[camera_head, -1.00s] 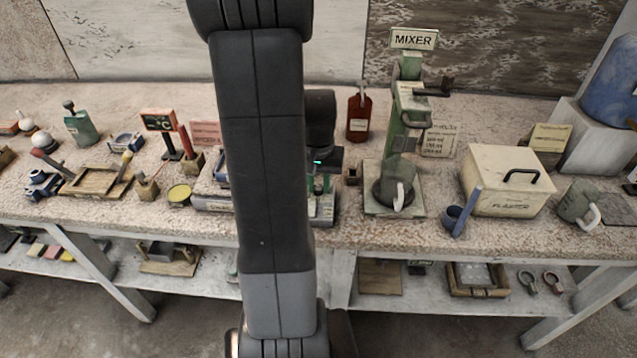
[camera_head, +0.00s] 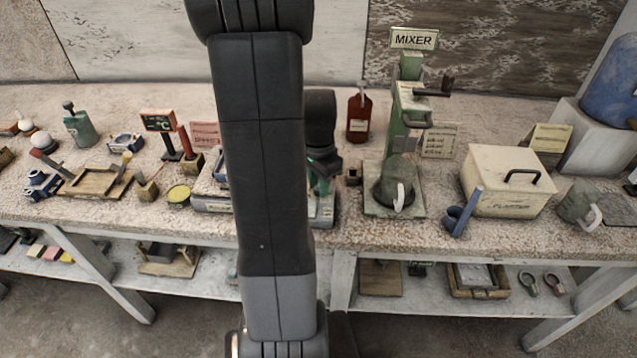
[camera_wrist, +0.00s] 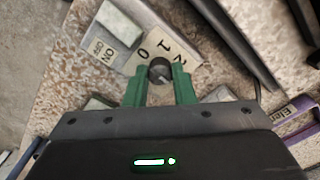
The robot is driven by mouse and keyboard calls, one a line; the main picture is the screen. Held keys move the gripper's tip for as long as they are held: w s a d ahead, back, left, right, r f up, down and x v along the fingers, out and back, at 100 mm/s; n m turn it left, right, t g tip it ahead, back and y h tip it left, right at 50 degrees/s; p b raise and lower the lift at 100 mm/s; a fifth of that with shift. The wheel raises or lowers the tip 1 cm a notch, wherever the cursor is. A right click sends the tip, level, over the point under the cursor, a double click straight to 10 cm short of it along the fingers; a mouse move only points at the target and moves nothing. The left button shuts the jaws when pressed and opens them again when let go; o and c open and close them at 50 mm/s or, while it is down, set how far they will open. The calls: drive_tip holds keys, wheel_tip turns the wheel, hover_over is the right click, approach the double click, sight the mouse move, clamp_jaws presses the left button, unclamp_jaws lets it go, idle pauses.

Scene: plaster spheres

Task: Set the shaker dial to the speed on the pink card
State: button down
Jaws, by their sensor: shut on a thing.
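The shaker (camera_head: 212,206) stands on the bench, mostly hidden behind my arm in the head view. Its control panel shows in the wrist view (camera_wrist: 185,38), with the numbers 0, 1 and 2 and an OFF/ON label by a pale switch (camera_wrist: 118,22). My gripper's green fingers (camera_wrist: 160,88) are shut on the dark round dial (camera_wrist: 160,70). The dial's setting is unclear. In the head view my gripper (camera_head: 321,183) is at the shaker's right end. The pink card (camera_head: 205,134) stands behind the shaker, partly covered by my arm; its writing is too small to read.
A green mixer (camera_head: 405,125) stands to the right, with a brown bottle (camera_head: 359,116) behind. A red-handled tool in a wooden block (camera_head: 190,160) and a yellow tin (camera_head: 179,194) are left of the shaker. A plaster box (camera_head: 508,180) is farther right.

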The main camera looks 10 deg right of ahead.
idle(0.3)
drive_tip(key=c, duration=1.2)
unclamp_jaws()
drive_tip(key=shift+r, duration=0.15)
wheel_tip(320, 180, up, 14)
drive_tip(key=shift+f, duration=0.2)
drive_tip(key=shift+f, duration=0.1)
wheel_tip(320, 180, down, 14)
drive_tip(key=shift+r, duration=0.15)
